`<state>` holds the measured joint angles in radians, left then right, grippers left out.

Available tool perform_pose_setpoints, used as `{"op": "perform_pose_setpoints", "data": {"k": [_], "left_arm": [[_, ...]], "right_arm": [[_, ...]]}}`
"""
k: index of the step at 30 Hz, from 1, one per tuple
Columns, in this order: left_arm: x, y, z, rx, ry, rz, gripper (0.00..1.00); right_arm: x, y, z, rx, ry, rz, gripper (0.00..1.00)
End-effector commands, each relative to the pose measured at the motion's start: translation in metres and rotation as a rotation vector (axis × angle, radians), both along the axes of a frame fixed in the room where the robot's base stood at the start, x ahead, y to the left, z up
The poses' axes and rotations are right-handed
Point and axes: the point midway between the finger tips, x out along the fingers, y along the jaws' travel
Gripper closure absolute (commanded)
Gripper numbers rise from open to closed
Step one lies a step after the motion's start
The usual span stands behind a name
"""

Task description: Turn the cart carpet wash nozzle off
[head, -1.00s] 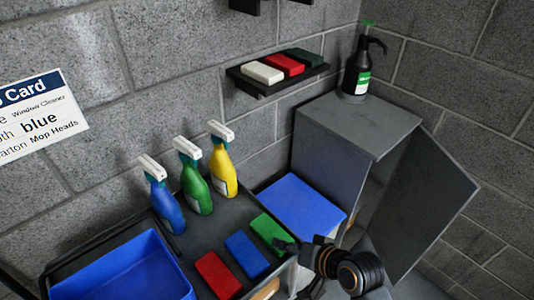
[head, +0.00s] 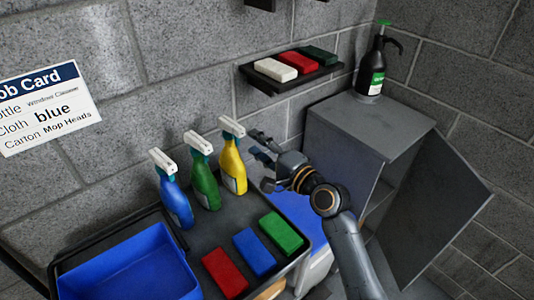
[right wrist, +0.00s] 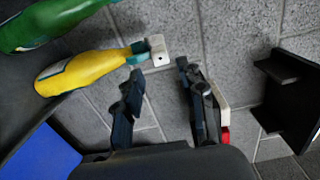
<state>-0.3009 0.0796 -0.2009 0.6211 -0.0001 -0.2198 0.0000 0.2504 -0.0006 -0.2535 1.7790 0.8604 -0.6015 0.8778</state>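Three spray bottles stand upright in a row on the cart (head: 215,232): a blue one (head: 175,203), a green one (head: 205,184) and a yellow one (head: 233,170), each with a white nozzle head. I cannot read which is carpet wash. My right gripper (head: 262,160) is open and empty, just right of the yellow bottle. In the right wrist view, the yellow bottle (right wrist: 82,72) points its white nozzle (right wrist: 158,50) toward the space ahead of the open fingertips (right wrist: 160,72). No contact is clear. My left gripper is not in view.
Red (head: 224,272), blue (head: 254,251) and green (head: 281,232) pads lie at the cart's front, beside a blue tub (head: 130,272). A wall shelf (head: 290,82) holds more pads. A grey cabinet (head: 365,125) with an open door (head: 437,210) carries a black pump bottle (head: 371,68).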

Motion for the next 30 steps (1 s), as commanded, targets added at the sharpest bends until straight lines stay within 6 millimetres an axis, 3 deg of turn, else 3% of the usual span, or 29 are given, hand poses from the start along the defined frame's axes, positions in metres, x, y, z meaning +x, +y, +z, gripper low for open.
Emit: {"op": "perform_pose_setpoints", "data": {"k": [12,26,30], "left_arm": [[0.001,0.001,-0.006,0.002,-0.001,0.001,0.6],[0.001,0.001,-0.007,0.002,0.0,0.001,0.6],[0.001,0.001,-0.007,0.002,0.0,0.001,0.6]], "right_arm": [[0.033,0.028,0.0,-0.002,-0.001,0.001,0.6],[0.039,0.033,0.0,-0.003,-0.001,0.0,0.6],[0.039,0.033,0.0,-0.003,-0.001,0.001,0.85]]}}
